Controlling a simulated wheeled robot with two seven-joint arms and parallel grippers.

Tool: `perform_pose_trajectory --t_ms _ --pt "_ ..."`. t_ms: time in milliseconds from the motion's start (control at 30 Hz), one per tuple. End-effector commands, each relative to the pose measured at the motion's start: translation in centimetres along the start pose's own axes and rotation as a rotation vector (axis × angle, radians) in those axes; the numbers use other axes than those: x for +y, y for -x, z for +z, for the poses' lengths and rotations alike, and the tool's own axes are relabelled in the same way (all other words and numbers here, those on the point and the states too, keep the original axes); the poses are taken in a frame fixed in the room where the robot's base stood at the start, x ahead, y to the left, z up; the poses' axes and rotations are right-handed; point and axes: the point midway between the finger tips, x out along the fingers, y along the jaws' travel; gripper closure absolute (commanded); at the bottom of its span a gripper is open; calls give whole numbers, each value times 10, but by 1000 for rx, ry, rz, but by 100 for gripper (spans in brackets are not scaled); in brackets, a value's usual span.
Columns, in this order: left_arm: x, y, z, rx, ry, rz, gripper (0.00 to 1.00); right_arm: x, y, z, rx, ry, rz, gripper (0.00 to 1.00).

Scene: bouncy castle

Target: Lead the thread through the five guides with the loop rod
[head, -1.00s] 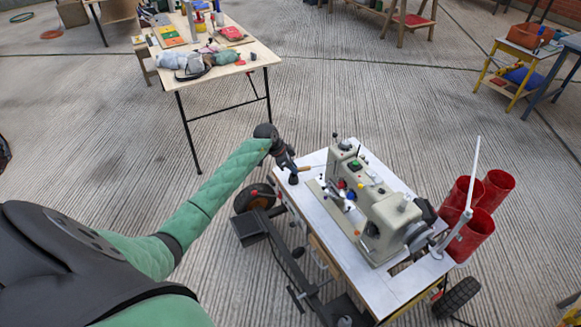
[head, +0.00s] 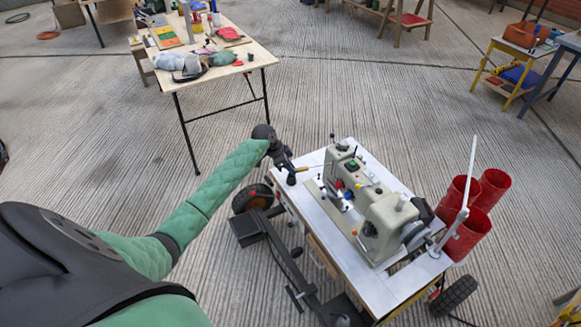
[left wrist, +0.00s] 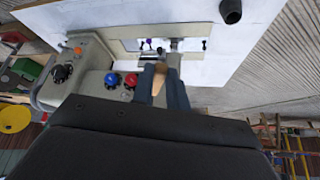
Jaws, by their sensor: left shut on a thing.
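The cream sewing machine (head: 375,205) stands on a white-topped table (head: 322,222). My left gripper (head: 292,174) is over the table's far left corner, left of the machine's head. It is shut on the wooden handle of the loop rod (head: 302,169); its thin shaft points right toward the machine. In the left wrist view, the handle (left wrist: 160,72) is between the dark fingers (left wrist: 165,92). Small coloured parts sit on the machine: blue (left wrist: 111,79), red (left wrist: 131,80) and orange (left wrist: 78,50). I cannot tell which are guides. The thread is too fine to make out. My right gripper is not seen.
Red cylinders (head: 465,232) and a slanted white pole (head: 461,195) stand at the sewing table's right end. A wooden table (head: 225,75) with cloths and tools is at the back left. Ribbed concrete floor lies clear between the tables.

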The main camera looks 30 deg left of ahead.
Motion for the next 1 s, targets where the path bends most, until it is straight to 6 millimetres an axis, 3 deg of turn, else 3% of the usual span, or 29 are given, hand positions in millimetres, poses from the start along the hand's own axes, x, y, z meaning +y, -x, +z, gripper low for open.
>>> perform_pose_trajectory --t_ms 1000 --pt "0 0 0 -1 0 1 100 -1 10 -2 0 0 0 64"
